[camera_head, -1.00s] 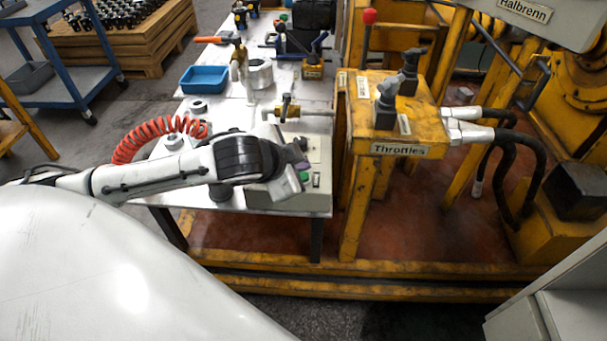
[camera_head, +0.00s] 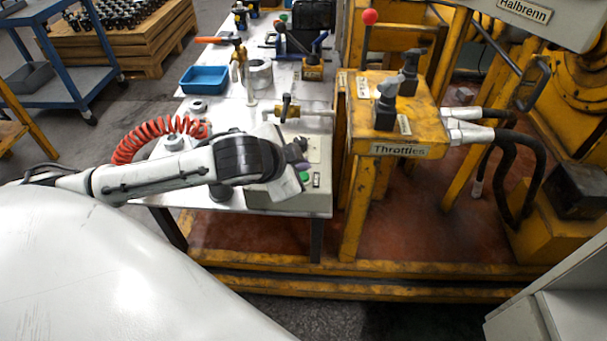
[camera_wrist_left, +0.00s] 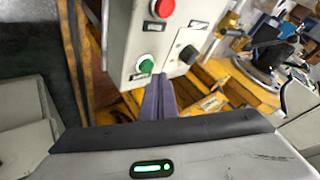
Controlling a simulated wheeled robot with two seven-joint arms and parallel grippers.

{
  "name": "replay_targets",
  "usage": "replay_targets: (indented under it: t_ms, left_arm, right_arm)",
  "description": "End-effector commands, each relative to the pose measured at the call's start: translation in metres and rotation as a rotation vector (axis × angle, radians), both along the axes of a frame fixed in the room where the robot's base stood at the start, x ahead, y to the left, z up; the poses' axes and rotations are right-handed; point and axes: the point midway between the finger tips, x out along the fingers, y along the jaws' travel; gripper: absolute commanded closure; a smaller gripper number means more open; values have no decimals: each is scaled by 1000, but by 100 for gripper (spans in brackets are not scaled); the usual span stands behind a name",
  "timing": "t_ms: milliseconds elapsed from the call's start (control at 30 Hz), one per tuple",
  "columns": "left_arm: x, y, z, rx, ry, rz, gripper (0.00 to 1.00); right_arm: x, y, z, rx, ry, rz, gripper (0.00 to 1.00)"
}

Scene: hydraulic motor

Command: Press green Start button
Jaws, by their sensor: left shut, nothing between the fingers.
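The green button (camera_head: 304,177) is on a grey control box (camera_head: 318,200) at the front edge of the white table. In the left wrist view the green button (camera_wrist_left: 146,65) sits on the grey box face, below a red button (camera_wrist_left: 162,8). My left gripper (camera_head: 303,165) is just beside the green button in the head view. Its purple-grey fingers (camera_wrist_left: 160,80) are shut and empty, with tips just below and right of the button in the wrist view. I cannot tell whether they touch the box. My right gripper is out of view.
A black switch (camera_wrist_left: 188,55) is right of the green button on the box. A yellow throttle stand (camera_head: 400,120) stands close to the right. A red coiled hose (camera_head: 150,130) and a blue tray (camera_head: 204,79) lie behind my left arm.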

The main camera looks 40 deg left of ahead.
Motion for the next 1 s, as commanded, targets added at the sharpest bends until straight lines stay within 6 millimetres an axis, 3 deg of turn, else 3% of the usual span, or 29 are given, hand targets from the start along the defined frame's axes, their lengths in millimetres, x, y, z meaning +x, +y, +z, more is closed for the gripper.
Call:
replay_targets:
  t_ms: [1000]
  left_arm:
    - [0,0,-9,0,0,0,100]
  right_arm:
    - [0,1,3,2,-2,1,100]
